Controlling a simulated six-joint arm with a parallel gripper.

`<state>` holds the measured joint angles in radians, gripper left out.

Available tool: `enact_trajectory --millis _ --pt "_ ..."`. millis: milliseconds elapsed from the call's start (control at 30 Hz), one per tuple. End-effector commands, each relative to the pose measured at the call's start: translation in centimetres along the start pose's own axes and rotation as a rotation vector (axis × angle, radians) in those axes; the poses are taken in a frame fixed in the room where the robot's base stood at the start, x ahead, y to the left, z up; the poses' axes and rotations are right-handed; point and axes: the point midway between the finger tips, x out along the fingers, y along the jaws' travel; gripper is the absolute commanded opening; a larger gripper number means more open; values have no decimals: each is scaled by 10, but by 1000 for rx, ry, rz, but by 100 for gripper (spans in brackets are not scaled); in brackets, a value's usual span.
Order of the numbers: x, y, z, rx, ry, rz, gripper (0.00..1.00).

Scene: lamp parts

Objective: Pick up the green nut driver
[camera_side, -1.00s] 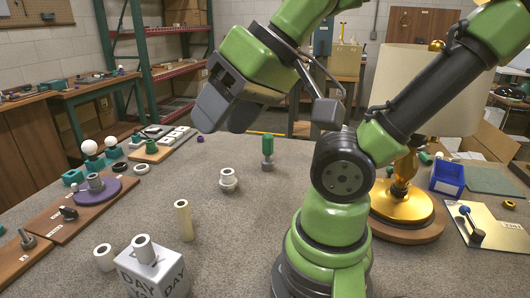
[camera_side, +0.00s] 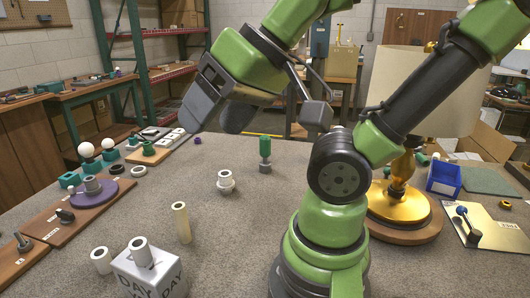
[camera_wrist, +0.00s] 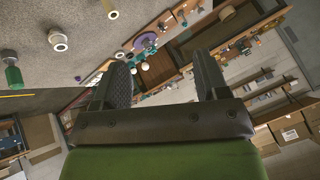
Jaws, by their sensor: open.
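The green nut driver (camera_side: 265,147) stands upright on the grey table, its green handle up and a grey part at its foot. In the side view it is right of and below my gripper (camera_side: 218,114). My gripper is raised well above the table, open and empty. In the wrist view, the two dark fingers of my gripper (camera_wrist: 164,80) are spread apart with nothing between them. A green-handled piece, which looks like the nut driver (camera_wrist: 13,74), shows at the far left edge there, outside the fingers.
A white collared fitting (camera_side: 226,182) and a tan tube (camera_side: 182,222) stand in front of the driver. A white block (camera_side: 150,274) is nearer. A purple base (camera_side: 92,193) sits left; a gold lamp (camera_side: 402,205) stands right. The table around the driver is clear.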

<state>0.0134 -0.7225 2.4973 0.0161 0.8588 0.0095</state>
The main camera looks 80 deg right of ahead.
Motion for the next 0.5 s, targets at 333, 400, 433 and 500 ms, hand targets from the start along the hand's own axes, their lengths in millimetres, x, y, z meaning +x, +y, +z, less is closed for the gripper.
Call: enact_trajectory --millis 333,400,433,500 --pt "73 67 -103 302 273 194 68" --pt "88 97 -120 367 349 262 68" --pt "94 112 -126 395 381 294 68" --pt "106 147 -136 449 455 375 68"
